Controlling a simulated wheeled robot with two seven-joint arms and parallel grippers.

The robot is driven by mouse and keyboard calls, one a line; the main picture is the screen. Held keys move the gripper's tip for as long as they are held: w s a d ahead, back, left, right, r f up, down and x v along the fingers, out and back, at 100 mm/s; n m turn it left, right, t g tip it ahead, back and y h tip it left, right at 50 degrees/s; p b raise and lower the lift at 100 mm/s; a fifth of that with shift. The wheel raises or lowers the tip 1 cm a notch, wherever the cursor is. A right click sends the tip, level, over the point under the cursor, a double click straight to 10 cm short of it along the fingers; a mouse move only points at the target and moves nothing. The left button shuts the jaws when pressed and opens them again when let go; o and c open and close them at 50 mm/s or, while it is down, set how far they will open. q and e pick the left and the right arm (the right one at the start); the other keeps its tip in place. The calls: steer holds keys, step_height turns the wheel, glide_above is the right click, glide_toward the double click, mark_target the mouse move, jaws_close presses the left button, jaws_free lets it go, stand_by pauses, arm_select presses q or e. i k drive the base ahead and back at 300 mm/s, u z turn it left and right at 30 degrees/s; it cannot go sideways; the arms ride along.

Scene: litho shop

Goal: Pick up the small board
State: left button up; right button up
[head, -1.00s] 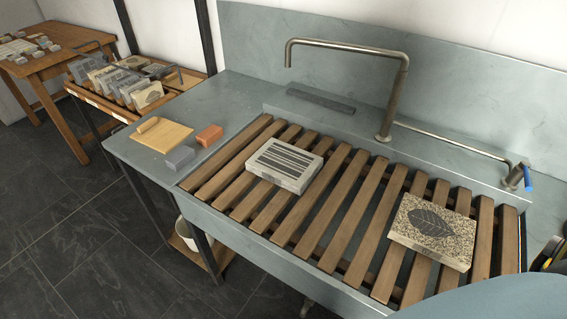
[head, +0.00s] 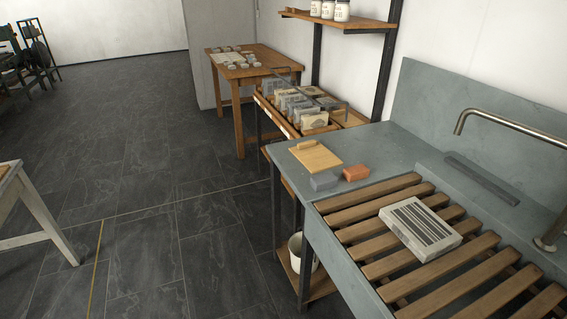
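A small board (head: 316,156), thin and light wood with a raised grip along its back edge, lies flat on the left end of the grey sink counter (head: 385,139). A grey block (head: 323,181) and a reddish-brown block (head: 355,173) lie just in front of it and to its right. Neither of my grippers is in the head view.
A striped stone (head: 420,229) lies on the wooden slats (head: 372,214) right of the board, near the tap (head: 500,122). Behind the counter stand a rack of stones (head: 300,108) and a wooden table (head: 262,76). Open dark floor (head: 130,190) lies left, with a white-legged table (head: 45,215) at the edge.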

mark_target(314, 155)
steer(key=z, duration=1.65)
steer(key=k, duration=0.1)
steer(key=u, duration=2.2)
steer(key=i, duration=1.75)
steer(key=z, duration=1.7)
steer(key=i, duration=0.7)
steer(key=z, duration=0.6)
